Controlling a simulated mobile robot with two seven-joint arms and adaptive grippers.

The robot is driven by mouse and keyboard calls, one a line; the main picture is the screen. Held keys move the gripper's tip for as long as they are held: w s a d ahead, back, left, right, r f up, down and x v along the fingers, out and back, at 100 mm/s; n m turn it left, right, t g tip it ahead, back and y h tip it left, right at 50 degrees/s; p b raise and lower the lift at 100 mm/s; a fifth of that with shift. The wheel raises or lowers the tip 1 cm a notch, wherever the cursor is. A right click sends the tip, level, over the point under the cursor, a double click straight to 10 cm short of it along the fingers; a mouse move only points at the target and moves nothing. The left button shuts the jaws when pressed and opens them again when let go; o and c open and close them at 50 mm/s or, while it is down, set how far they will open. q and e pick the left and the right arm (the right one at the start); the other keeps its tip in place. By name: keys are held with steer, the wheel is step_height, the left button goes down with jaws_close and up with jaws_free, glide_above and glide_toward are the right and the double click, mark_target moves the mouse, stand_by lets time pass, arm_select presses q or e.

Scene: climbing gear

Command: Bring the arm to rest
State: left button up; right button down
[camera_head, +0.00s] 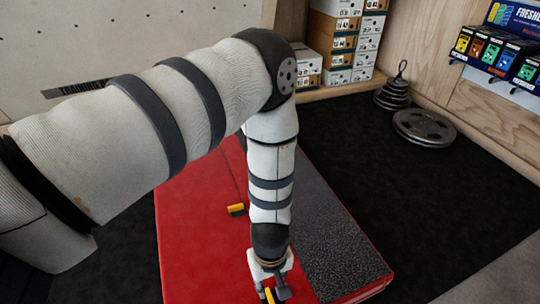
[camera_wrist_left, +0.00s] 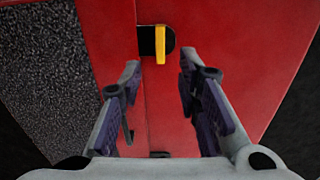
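My left arm comes in from the left, bends at a dark joint and reaches down over the red crash pad (camera_head: 195,225). My left gripper (camera_head: 274,288) is at the bottom edge of the head view, over the pad. In the wrist view the left gripper (camera_wrist_left: 160,70) has its two fingers spread, with only red pad surface (camera_wrist_left: 215,40) visible between them. A small yellow-and-black piece (camera_head: 236,209) lies on the pad, apart from the gripper; a yellow piece on a black base (camera_wrist_left: 160,44) shows beyond the fingertips. My right gripper is not in view.
The pad has a dark speckled section (camera_head: 325,235) on its right. Weight plates (camera_head: 424,127) lie on the black floor at the back right. Stacked boxes (camera_head: 340,45) stand at the back, and a shelf with small coloured boxes (camera_head: 495,52) is at the right. Floor right of the pad is clear.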

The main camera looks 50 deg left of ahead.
arm_select(q)
steer(key=shift+r, duration=1.7)
steer(key=shift+s, duration=0.1)
